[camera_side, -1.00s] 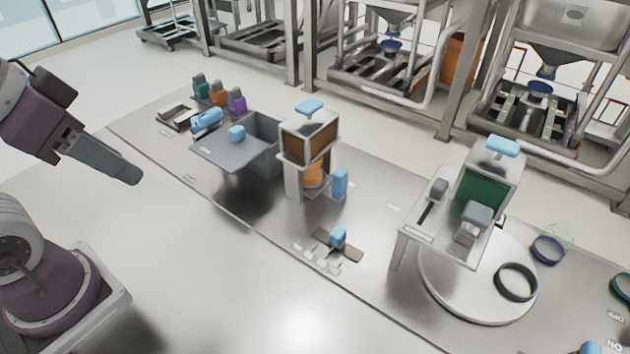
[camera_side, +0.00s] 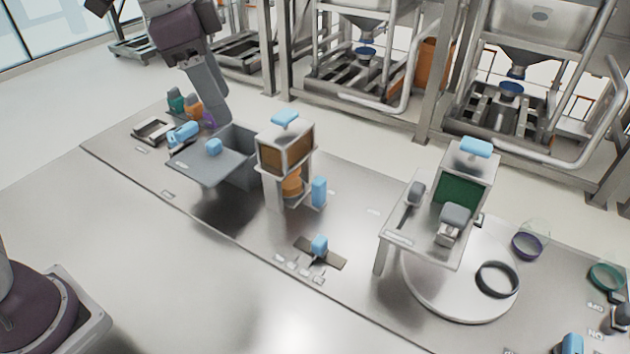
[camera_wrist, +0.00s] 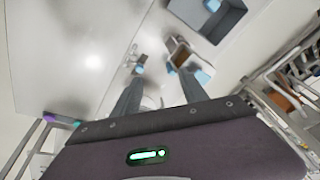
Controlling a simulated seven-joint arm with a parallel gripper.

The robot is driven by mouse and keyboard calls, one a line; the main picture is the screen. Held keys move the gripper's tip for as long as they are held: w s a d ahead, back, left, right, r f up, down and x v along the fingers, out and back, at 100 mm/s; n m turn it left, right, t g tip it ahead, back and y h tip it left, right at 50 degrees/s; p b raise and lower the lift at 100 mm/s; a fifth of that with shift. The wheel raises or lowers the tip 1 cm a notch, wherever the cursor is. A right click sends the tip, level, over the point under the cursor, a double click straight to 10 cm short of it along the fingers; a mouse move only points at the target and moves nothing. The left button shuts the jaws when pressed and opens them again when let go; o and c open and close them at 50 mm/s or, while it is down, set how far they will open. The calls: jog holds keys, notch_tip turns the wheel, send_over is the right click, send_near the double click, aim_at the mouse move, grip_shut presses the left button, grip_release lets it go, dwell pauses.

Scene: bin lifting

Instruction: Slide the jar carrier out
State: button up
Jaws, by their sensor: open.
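I cannot tell for certain which part is the jar carrier. A likely one is the small holder under the brown-filled hopper (camera_side: 285,150), with an orange jar (camera_side: 291,182) on it and an upright light-blue handle (camera_side: 319,192) at its right. In the wrist view the hopper (camera_wrist: 181,53) shows ahead of the fingers, its jar mostly hidden. My gripper (camera_side: 220,120) reaches down behind the grey bin, near the small capped bottles, seen edge-on. In the wrist view my gripper (camera_wrist: 161,77) has its fingers apart with nothing held between them.
A blue-knobbed slider (camera_side: 319,245) lies at the front. A green-filled hopper (camera_side: 462,187) stands by a round turntable (camera_side: 450,300).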

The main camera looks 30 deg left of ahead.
jog(key=w+d+f+m+g, duration=0.1)
jog(key=w+d+f+m, duration=0.2)
jog(key=w, duration=0.4)
jog(key=m+g+y, duration=0.1)
jog(key=m+g, duration=0.1)
jog(key=m, duration=0.4)
send_over(320, 180)
notch_tip(320, 180, down, 15)
jog(key=shift+r, duration=0.1)
notch_tip(320, 180, down, 7)
jog(key=shift+a+r, duration=0.1)
jog(key=shift+r, duration=0.05)
grip_shut()
